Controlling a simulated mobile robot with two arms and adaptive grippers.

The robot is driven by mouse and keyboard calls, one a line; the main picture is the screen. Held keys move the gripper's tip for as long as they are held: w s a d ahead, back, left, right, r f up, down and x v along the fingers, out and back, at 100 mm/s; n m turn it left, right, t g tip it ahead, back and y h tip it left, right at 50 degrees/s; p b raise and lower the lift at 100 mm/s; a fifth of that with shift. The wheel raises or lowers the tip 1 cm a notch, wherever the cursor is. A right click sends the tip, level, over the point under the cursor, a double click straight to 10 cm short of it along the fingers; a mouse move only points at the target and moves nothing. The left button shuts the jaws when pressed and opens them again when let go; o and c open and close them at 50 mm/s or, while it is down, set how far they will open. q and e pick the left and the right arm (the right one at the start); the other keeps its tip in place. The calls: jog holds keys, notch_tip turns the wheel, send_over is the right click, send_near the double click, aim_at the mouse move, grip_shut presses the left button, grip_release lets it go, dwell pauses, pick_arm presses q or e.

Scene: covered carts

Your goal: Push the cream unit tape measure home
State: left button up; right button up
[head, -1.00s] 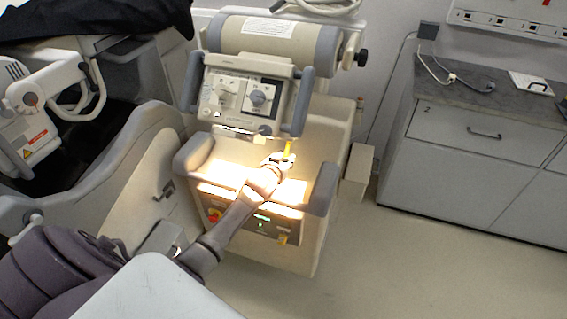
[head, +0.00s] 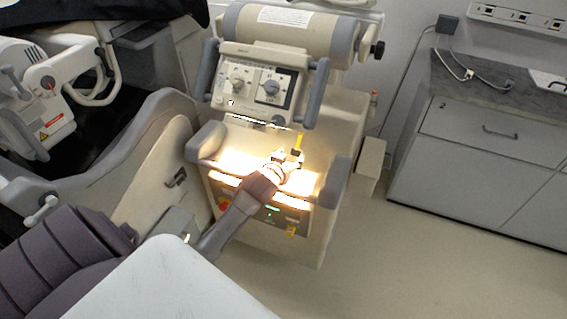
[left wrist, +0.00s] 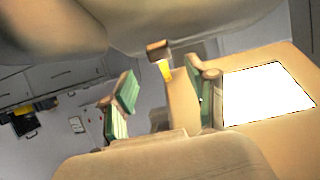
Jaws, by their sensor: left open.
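The cream unit (head: 330,215) stands mid-picture in the head view, with a dial panel above a brightly lit shelf. A narrow yellow strip (head: 298,142), which looks like the tape measure, shows upright under the panel. In the left wrist view a yellow piece (left wrist: 165,70) with a brown block at its end shows between and beyond the fingers. My left gripper (head: 293,156) is over the lit shelf, close to the strip. In the left wrist view its green-padded fingers (left wrist: 160,100) are apart with a gap between them. I cannot tell whether they touch the strip. My right gripper is not in view.
Grey padded arms (head: 334,182) flank the lit shelf. A roll (head: 290,32) lies above the dial panel. A grey cabinet (head: 480,165) stands at the right, with clear floor (head: 400,265) in front. A cream machine with handles (head: 35,95) stands at the left.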

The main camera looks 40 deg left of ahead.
pick_arm(q)
jog(key=v, duration=0.5)
jog(key=shift+s+r, duration=0.1)
